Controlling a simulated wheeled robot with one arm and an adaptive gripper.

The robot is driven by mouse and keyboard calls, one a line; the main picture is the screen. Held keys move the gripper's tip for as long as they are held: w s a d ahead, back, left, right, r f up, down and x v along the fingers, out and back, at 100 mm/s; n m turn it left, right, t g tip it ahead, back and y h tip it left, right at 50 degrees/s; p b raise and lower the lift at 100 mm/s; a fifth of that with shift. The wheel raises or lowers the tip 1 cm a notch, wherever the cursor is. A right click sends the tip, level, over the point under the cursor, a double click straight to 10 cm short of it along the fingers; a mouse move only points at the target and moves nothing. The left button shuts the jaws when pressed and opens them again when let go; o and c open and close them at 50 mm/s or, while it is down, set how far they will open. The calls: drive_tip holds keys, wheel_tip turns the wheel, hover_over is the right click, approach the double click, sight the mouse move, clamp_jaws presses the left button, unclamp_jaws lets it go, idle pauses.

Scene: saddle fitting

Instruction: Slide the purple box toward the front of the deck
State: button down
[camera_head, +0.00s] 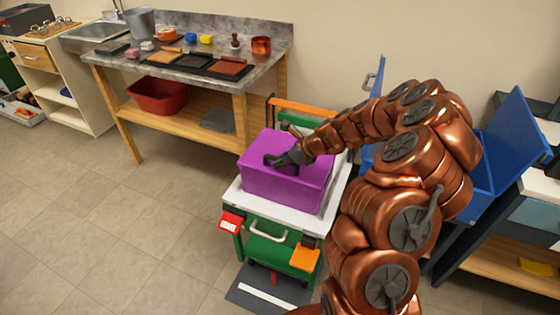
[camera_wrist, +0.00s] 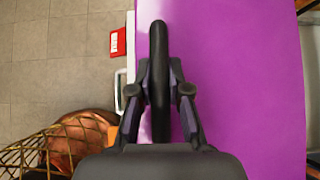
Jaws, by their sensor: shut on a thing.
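The purple box (camera_head: 287,178) sits upright on the white deck (camera_head: 268,209) of a green cart, with a strip of bare deck along the handle side. In the wrist view the box (camera_wrist: 240,90) fills the right half of the picture.
The cart has a grey handle (camera_head: 267,235), a red tag (camera_head: 230,222) and an orange tag (camera_head: 305,257). An orange bar (camera_head: 303,106) stands behind it. A workbench (camera_head: 190,62) is at the back left, a blue bin (camera_head: 510,145) at right. Floor at left is clear.

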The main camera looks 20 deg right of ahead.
drive_tip(key=c, duration=1)
unclamp_jaws()
drive_tip(key=shift+c, duration=0.2)
drive_tip(key=v, duration=1.2)
